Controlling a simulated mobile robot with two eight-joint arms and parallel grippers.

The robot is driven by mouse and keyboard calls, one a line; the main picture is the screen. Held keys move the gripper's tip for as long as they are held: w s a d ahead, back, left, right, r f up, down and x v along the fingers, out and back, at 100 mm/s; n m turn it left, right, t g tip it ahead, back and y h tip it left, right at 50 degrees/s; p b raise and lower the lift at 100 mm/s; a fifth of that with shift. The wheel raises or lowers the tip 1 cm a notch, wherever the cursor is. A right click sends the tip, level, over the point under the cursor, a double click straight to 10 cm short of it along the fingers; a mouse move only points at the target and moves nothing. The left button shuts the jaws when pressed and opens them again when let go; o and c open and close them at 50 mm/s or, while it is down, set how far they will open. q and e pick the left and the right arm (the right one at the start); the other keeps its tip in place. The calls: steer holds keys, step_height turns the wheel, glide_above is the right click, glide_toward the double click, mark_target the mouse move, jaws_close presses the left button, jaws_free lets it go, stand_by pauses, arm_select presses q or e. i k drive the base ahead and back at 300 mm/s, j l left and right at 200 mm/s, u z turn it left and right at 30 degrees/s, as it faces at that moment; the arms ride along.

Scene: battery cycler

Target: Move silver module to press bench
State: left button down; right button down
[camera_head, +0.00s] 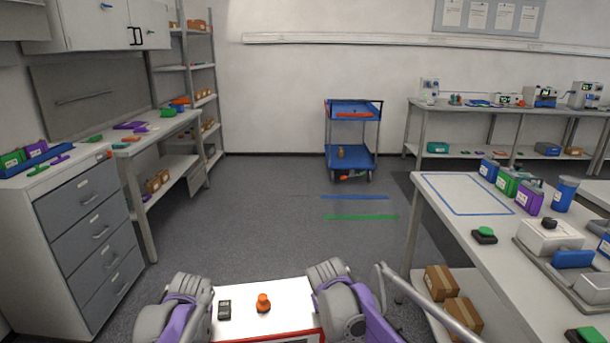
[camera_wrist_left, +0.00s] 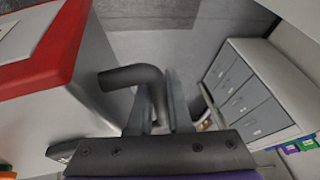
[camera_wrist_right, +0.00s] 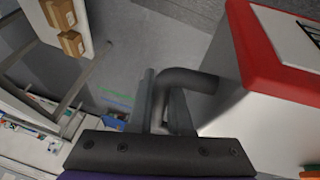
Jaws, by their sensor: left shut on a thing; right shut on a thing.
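A pale, silver-white module (camera_head: 285,292) with a red edge is at the bottom middle of the head view, between my two arms. A black block (camera_head: 224,310) and an orange knob (camera_head: 263,303) are on its top. My left gripper (camera_wrist_left: 158,100) is shut on a bent grey handle (camera_wrist_left: 128,76) at one side of the module. My right gripper (camera_wrist_right: 162,102) is shut on the matching handle (camera_wrist_right: 187,80) at the other side. In the head view the fingertips are hidden. I cannot tell which bench is the press bench.
A white bench (camera_head: 446,210) with a blue outlined rectangle stands at right, with bottles and boxes on it. Drawers (camera_head: 85,205) stand left. A blue cart (camera_head: 350,160) stands at the back, near an instrument bench (camera_head: 480,110). The grey floor (camera_head: 260,200) between is open.

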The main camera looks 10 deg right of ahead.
mark_target(459, 196)
steer(key=i, duration=1.05)
steer(key=i+j+z, duration=0.15)
steer(key=i, duration=0.95)
steer(key=z, duration=1.55)
